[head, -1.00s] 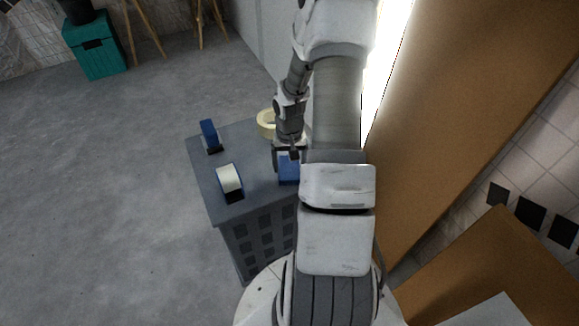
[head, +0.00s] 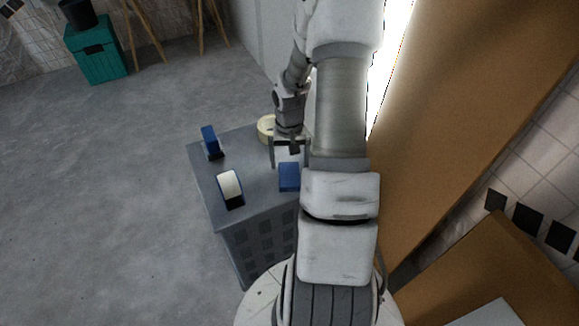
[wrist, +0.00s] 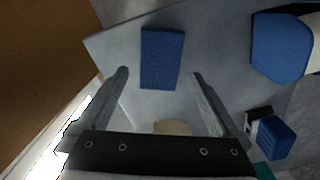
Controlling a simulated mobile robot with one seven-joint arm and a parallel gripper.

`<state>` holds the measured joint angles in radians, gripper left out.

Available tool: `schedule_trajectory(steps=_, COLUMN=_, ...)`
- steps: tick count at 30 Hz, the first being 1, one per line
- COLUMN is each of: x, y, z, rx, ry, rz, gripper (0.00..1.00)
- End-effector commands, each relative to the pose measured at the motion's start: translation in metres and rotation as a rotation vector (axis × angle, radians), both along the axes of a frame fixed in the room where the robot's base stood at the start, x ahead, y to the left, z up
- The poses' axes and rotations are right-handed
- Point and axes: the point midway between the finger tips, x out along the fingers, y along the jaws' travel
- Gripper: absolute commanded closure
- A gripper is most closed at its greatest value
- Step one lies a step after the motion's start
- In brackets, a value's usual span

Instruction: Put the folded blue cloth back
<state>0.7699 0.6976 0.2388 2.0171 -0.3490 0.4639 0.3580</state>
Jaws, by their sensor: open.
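The folded blue cloth (head: 289,177) lies flat on the grey cabinet top (head: 254,166), near its right side. It is a small rectangle, and it also shows whole in the wrist view (wrist: 162,57). My gripper (head: 289,162) is open and empty, just beyond the cloth in the head view and apparently above the top. In the wrist view its two fingers (wrist: 160,74) stand wide apart, one to each side of the cloth's near end, with nothing between them gripped.
A blue tape dispenser with a pale roll (head: 230,189) stands at the front left of the cabinet top, and another blue item (head: 210,142) at the back left. A cream ring (head: 266,128) lies behind my gripper. A tall brown panel (head: 460,110) rises on the right.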

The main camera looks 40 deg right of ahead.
Motion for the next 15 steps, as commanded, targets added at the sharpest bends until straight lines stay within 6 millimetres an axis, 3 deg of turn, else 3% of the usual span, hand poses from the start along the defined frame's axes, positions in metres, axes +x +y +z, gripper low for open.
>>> schedule_trajectory(steps=1, x=0.000, y=0.000, z=0.016, rx=-0.002, ry=-0.003, rz=-0.001, gripper=0.00)
schedule_trajectory(steps=6, x=0.000, y=0.000, z=0.048, rx=-0.001, ry=-0.002, rz=-0.001, gripper=0.00)
schedule_trajectory(steps=15, x=-0.001, y=0.000, z=0.071, rx=0.001, ry=0.001, rz=-0.001, gripper=0.00)
